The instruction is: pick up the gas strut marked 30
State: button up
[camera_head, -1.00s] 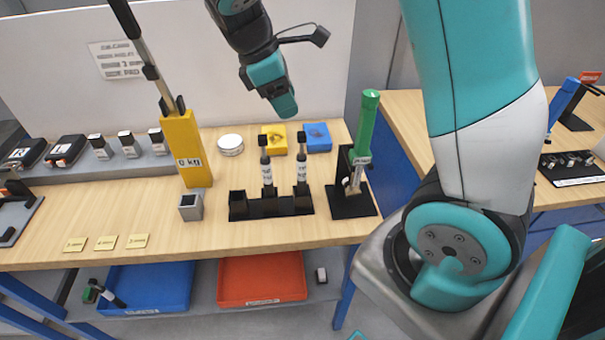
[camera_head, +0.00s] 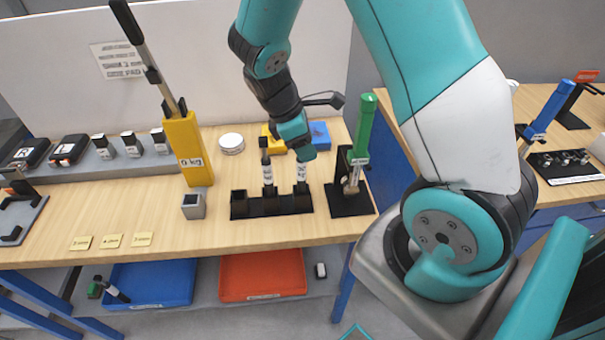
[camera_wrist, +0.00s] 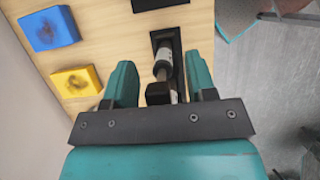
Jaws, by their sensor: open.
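Two gas struts stand upright in a black rack (camera_head: 240,207) on the table, a left one (camera_head: 267,172) and a right one (camera_head: 301,174). Each has a white label, too small to read, so I cannot tell which is marked 30. My gripper (camera_head: 304,154) is just above the right strut, hiding its top. In the wrist view my gripper (camera_wrist: 160,65) is open, with the right strut's white body (camera_wrist: 162,54) and black square end between the fingers, not gripped. Part of another white label shows below it, largely hidden by my gripper.
A green cylinder on a black stand (camera_head: 350,202) is close right of the rack. Blue (camera_head: 319,136) and yellow (camera_wrist: 76,82) blocks lie behind it. A yellow 0 kg post (camera_head: 184,150) and a grey cube (camera_head: 193,206) stand left.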

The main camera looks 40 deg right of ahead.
grip_shut()
